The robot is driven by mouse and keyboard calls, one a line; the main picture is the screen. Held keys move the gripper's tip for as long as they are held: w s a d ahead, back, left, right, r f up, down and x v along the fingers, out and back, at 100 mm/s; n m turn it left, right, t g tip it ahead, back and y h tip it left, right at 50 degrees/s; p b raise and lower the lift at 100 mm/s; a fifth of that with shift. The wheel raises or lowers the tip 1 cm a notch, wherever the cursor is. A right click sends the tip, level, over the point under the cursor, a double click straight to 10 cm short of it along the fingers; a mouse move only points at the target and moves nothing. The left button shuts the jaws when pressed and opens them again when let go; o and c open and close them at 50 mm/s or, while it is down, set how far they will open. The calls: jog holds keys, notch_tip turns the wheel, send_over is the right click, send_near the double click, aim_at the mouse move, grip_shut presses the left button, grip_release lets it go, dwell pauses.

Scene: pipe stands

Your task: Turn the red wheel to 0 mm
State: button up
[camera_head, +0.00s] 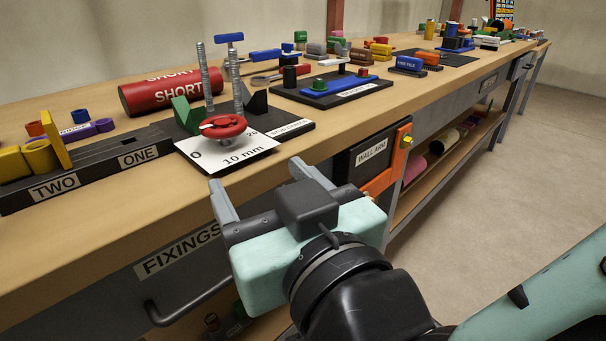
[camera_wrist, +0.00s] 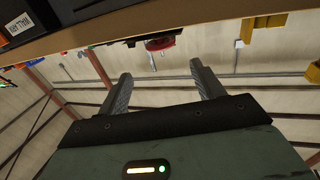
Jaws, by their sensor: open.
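The red wheel (camera_head: 223,126) lies flat above a white dial card (camera_head: 240,150) marked 0, 10 mm and 20. A pale pointer mark shows on the left part of the wheel, towards the 0 side; the exact reading is too small to tell. My gripper (camera_head: 257,175) is open and empty, in front of the bench edge, nearer the camera than the wheel and apart from it. In the wrist view the red wheel (camera_wrist: 159,43) shows beyond and between the two open fingers (camera_wrist: 158,85).
Floor at right is clear.

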jog(key=shift+b+v, duration=2.25)
jog(key=shift+b, duration=0.15)
jog(key=shift+f, duration=0.1)
notch_tip(320, 180, down, 13)
jog(key=w+d+n+g+h, duration=0.2)
jog(key=g, duration=0.7)
jog(key=s+d+f+m+g+h, duration=0.1)
jog(key=d+f+g+h, duration=0.25)
jog(key=d, duration=0.45)
jog(key=s+d+f+g+h, duration=0.2)
jog(key=d+f+h, duration=0.15)
jog(key=d, duration=0.45)
notch_tip(320, 180, up, 31)
jog(key=p, duration=3.1)
